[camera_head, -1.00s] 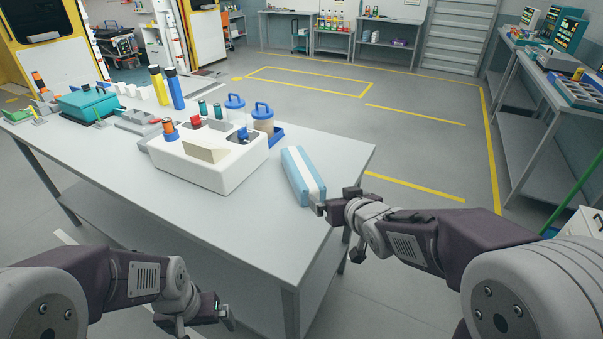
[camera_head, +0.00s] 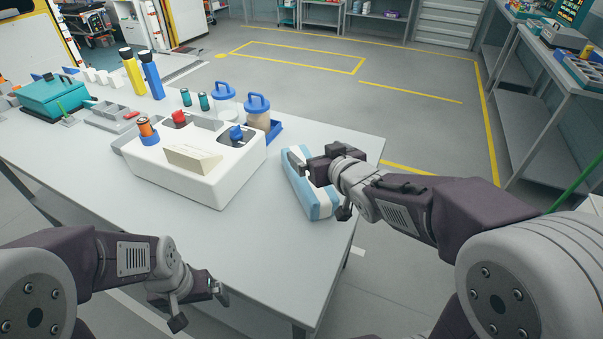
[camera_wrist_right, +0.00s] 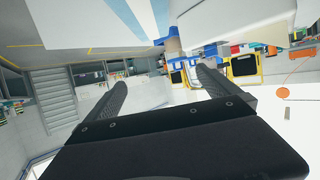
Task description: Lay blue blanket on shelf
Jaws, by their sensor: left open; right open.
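The blue blanket (camera_head: 322,204) is a folded light blue block with a white stripe, lying on the grey table's right end. My right gripper (camera_head: 298,165) is open over the blanket's upper part and hides some of it. I cannot tell whether it touches the blanket. In the right wrist view the blanket (camera_wrist_right: 95,25) fills the upper left, beyond the open fingers (camera_wrist_right: 163,77), with nothing between them. My left gripper (camera_head: 219,291) is open and empty at the table's front edge. A grey shelf unit (camera_head: 515,97) stands at the right; I cannot tell whether it is the shelf named.
On the table (camera_head: 240,235), a white caddy (camera_head: 190,178), lidded jars (camera_head: 257,115), two flashlights (camera_head: 140,73) and a teal box (camera_head: 52,97) stand left of the blanket. The table's front right part is bare. Open floor lies behind it.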

